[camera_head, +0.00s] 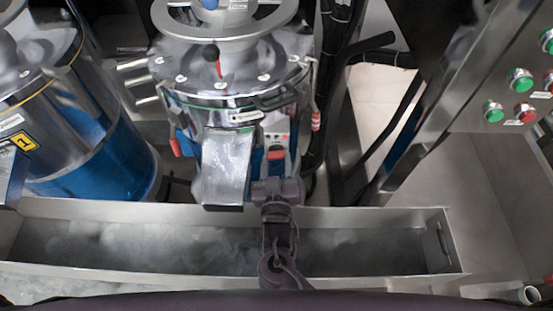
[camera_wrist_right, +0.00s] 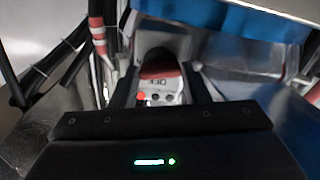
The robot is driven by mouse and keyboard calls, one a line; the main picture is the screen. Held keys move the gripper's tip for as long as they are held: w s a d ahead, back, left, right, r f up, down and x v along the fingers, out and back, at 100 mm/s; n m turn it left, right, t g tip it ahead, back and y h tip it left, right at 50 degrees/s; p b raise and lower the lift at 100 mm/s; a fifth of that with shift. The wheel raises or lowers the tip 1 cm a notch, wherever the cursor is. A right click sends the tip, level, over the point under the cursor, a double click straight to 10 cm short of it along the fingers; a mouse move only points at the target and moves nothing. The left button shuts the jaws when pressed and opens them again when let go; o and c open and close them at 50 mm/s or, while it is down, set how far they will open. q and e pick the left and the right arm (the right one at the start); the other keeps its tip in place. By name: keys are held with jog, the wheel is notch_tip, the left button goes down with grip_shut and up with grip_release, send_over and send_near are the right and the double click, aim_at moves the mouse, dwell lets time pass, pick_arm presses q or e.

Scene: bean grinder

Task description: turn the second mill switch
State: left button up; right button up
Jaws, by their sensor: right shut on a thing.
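The second mill (camera_head: 225,95) is a steel and blue drum with a handwheel on top, in the middle of the head view. Its switch box (camera_head: 277,127) is a pale panel on the front right, with a red switch (camera_head: 276,154) at its lower end. My right gripper (camera_head: 275,176) reaches up to this switch from below and is shut on it. In the right wrist view the red switch (camera_wrist_right: 159,72) and the panel's markings show between the fingers of the right gripper (camera_wrist_right: 160,92). The exact contact is partly hidden. My left gripper is not in view.
Another mill (camera_head: 85,150) with a yellow label stands at the left. A metal chute (camera_head: 226,165) is close left of my right gripper. A long steel trough (camera_head: 370,220) runs below. Black cables (camera_head: 332,90) hang at the right, before a button panel (camera_head: 520,85).

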jog(key=n+p, duration=0.1)
jog(key=n, duration=0.1)
jog(key=n+p, duration=0.1)
jog(key=shift+r+n+p, duration=0.2)
jog(key=shift+n+p, duration=0.15)
jog(key=shift+n, duration=0.05)
jog(key=n+p, duration=0.2)
jog(key=n, duration=0.1)
jog(key=shift+n, duration=0.3)
jog(key=n+p, duration=0.2)
jog(key=n, duration=0.2)
jog(key=shift+f, duration=0.1)
jog(key=shift+f+n+p, duration=0.1)
jog(key=shift+n+p, duration=0.85)
jog(key=shift+n, duration=1.05)
jog(key=o, duration=1)
